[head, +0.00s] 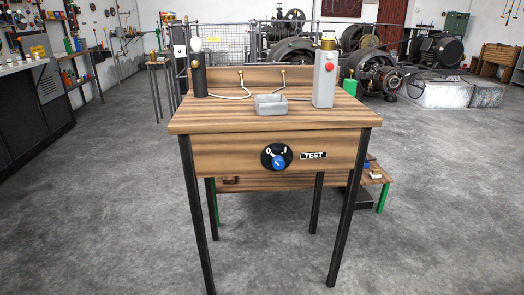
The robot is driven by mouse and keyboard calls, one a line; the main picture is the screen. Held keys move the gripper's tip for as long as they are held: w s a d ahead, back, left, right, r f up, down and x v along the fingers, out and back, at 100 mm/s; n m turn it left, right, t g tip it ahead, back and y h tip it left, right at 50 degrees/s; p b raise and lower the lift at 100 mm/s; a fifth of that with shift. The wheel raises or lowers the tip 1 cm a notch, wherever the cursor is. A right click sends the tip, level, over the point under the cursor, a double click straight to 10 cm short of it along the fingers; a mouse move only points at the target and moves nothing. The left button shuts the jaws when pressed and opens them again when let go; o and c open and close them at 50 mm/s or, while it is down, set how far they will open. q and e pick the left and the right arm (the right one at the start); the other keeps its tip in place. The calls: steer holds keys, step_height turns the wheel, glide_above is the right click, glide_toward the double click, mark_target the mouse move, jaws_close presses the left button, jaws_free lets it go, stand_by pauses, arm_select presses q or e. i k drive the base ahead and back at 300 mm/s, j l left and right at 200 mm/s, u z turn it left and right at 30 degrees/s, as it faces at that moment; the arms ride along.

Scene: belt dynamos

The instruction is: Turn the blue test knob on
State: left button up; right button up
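The blue test knob (278,162) sits on a round black dial plate (265,157) on the front board of a wooden table. White marks 0 and I stand at the upper left and upper right of the plate. The knob's pointer seems to lean to the upper left, towards 0, but it is small. A black label reading TEST (313,155) is to the right of the dial. Neither of my grippers shows in the head view.
The wooden table (225,118) bears a grey tray (271,104), a black stand with a white bulb (198,72) and a grey box with a red button (325,78). A lower bench (300,181) stands behind its legs. The floor in front is clear.

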mark_target(277, 162)
steer(key=k+l+z, duration=0.1)
steer(key=l+z, duration=0.4)
steer(key=z, duration=0.2)
steer(key=l+z, duration=0.3)
steer(key=i+j, duration=0.15)
steer(key=j, duration=0.15)
steer(key=z, duration=0.05)
